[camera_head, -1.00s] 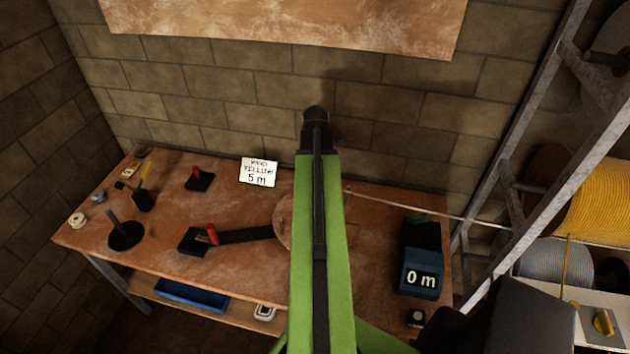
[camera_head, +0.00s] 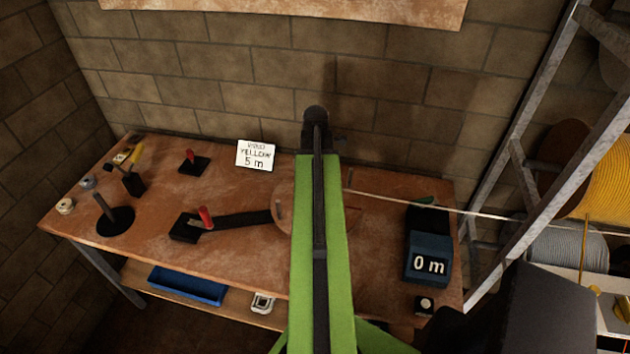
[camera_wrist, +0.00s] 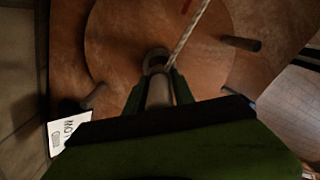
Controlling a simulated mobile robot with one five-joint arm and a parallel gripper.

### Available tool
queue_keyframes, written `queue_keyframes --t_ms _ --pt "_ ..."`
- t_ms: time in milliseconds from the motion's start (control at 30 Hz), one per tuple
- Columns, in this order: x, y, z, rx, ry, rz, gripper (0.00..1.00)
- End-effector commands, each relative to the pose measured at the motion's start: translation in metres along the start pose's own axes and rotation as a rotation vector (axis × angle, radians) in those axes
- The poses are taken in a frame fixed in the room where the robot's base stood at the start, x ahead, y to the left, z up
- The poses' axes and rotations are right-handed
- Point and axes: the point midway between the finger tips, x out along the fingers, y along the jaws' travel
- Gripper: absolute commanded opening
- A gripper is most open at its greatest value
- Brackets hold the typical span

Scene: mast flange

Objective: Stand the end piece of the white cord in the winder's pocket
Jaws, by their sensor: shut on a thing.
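My gripper (camera_wrist: 160,92) is shut on the grey-brown end piece (camera_wrist: 159,90) of the white cord in the wrist view. A ring-like rim shows just beyond the fingertips; I cannot tell whether it belongs to the end piece or the pocket. The white cord (camera_wrist: 187,38) runs up from there across the winder's round wooden disc (camera_wrist: 115,45), which has pegs. In the head view, my green arm covers the gripper and much of the disc (camera_head: 283,205). The cord (camera_head: 420,205) stretches from behind the arm to the right. I cannot tell whether the end piece touches the disc.
A counter reading 0 m (camera_head: 428,262) stands right on the bench. A card reading yellow 5 m (camera_head: 256,155) stands at the back. A metal rack (camera_head: 530,150) with spools stands right.

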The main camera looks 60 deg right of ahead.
Motion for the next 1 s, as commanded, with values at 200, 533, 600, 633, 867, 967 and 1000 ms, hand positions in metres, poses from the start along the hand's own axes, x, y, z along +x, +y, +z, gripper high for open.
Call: queue_keyframes --t_ms 200,533,600,633,867,967,1000 --pt "0.026 0.000 0.000 -0.001 0.000 0.000 0.00" --pt "0.053 0.000 -0.001 -0.001 0.000 -0.001 0.00" --pt "0.056 -0.001 -0.002 -0.001 0.002 -0.004 0.00" --pt "0.057 -0.002 -0.002 -0.002 0.003 -0.005 0.00" --pt "0.060 -0.003 -0.004 -0.002 0.004 -0.005 0.00" --pt "0.060 -0.004 -0.004 -0.002 0.004 -0.005 0.37" --pt "0.060 -0.004 -0.004 -0.002 0.004 -0.005 0.42"
